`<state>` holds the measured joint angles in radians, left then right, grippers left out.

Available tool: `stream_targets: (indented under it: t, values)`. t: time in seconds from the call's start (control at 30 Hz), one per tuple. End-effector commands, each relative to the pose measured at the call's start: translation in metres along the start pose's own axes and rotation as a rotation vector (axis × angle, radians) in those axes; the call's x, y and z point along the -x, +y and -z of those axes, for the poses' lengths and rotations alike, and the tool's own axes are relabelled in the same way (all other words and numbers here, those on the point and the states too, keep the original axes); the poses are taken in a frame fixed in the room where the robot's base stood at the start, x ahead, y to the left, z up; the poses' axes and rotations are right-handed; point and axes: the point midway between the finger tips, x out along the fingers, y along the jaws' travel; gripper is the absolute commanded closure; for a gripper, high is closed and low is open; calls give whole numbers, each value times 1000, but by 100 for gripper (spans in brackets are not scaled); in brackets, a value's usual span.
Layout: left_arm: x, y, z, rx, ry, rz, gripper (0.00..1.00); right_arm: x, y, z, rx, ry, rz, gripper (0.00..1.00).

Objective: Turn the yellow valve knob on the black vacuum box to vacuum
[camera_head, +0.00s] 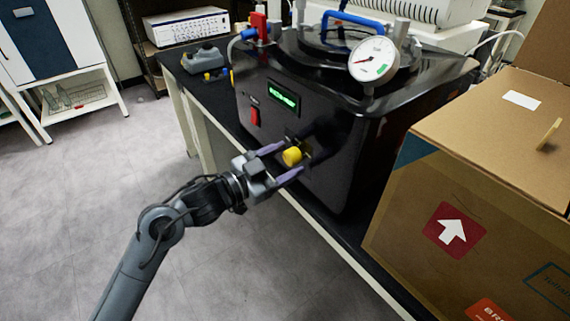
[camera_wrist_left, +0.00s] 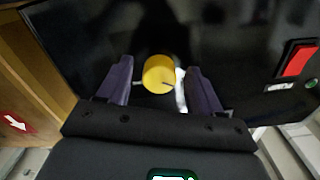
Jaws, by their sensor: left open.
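The black vacuum box (camera_head: 335,120) stands on a dark-topped bench. Its yellow valve knob (camera_head: 292,156) is on the front face, low and right of the red switch. My left gripper (camera_head: 278,161) is open at the front face, its two purple-grey fingers on either side of the knob. In the left wrist view the yellow knob (camera_wrist_left: 159,74) lies between the fingertips (camera_wrist_left: 163,80), with a gap visible on both sides. A dark line marks its face. My right gripper is not in view.
A red switch (camera_head: 254,116) and green display (camera_head: 283,97) are on the box front. A pressure gauge (camera_head: 374,60) stands on top. A large cardboard box (camera_head: 480,140) sits close on the right. The floor at left is clear.

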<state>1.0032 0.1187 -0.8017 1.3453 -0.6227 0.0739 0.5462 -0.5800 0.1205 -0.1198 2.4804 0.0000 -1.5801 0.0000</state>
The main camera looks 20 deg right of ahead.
Motion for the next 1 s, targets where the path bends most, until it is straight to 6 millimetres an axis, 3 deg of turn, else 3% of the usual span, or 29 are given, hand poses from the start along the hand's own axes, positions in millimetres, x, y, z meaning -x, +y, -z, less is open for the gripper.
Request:
stream_targets:
  t: [0.37,0.73,1.0]
  values:
    - [-5,0,1,-1,0,1,35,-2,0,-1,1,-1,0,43]
    - [-4,0,1,0,0,1,90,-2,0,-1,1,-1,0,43]
    - [-4,-1,1,-25,1,1,91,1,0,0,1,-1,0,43]
